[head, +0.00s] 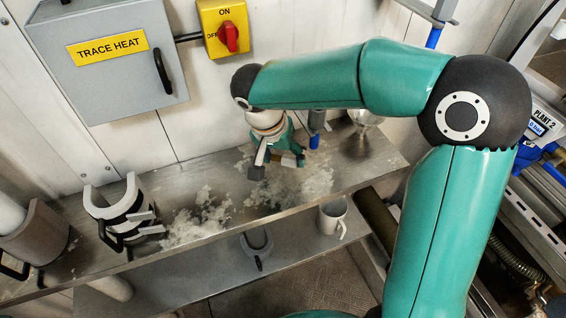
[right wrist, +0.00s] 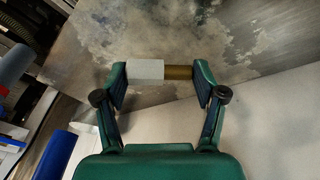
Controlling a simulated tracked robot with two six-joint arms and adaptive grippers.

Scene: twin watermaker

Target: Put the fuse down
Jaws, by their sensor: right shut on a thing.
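The fuse (right wrist: 146,70) is a small cylinder, white on one part and brass-coloured on the other, in the right wrist view. My right gripper (right wrist: 165,72) is shut on it, one finger at each end. In the head view my right gripper (head: 276,172) hangs over the right part of the metal shelf (head: 350,165), where frost patches lie. My left gripper is not in view.
Grey curved pieces with black handles (head: 122,215) stand on the shelf's left part. A white mug (head: 332,218) and another grey piece (head: 257,248) are lower down. A TRACE HEAT box (head: 110,60) and a red-knobbed isolator (head: 225,30) are on the wall. Frosty shelf (head: 205,215) lies between.

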